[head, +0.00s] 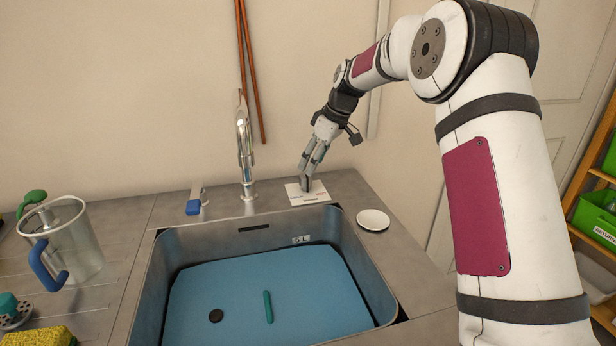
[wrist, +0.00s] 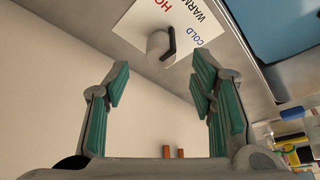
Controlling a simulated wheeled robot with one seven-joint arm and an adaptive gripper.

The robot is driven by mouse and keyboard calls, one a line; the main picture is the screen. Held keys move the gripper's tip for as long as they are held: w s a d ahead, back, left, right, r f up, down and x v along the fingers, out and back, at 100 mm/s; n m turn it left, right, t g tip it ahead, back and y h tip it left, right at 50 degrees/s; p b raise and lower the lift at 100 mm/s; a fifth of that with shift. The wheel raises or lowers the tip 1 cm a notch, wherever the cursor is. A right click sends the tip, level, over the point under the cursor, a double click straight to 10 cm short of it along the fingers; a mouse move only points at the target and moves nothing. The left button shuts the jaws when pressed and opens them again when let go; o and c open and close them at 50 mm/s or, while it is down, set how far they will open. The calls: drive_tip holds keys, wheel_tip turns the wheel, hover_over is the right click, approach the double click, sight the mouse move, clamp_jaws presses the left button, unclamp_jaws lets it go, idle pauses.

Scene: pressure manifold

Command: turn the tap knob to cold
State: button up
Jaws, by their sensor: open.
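The tap knob (wrist: 160,46) is a small pale grey cylinder with a black pointer bar, on a white label plate (wrist: 130,28) behind the sink. The plate reads HOT in red, WARM in black and COLD in blue. I cannot tell exactly which word the pointer faces. My gripper (wrist: 160,78) is open, its green-padded fingers apart with the knob ahead of the gap between them. In the head view my gripper (head: 308,180) points down over the label plate (head: 318,196), and its fingers largely hide the knob.
The chrome tap (head: 245,150) and a blue-ended lever (head: 193,208) stand left of the plate. A white round dish (head: 373,220) lies to its right. The sink (head: 392,287) in front holds blue water, a dark disc and a green stick. A clear jug (head: 75,240) stands far left.

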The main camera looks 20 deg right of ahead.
sight(306, 182)
drive_tip(key=x, duration=0.6)
drive_tip(key=shift+f, duration=0.1)
drive_tip(key=c, duration=1.1)
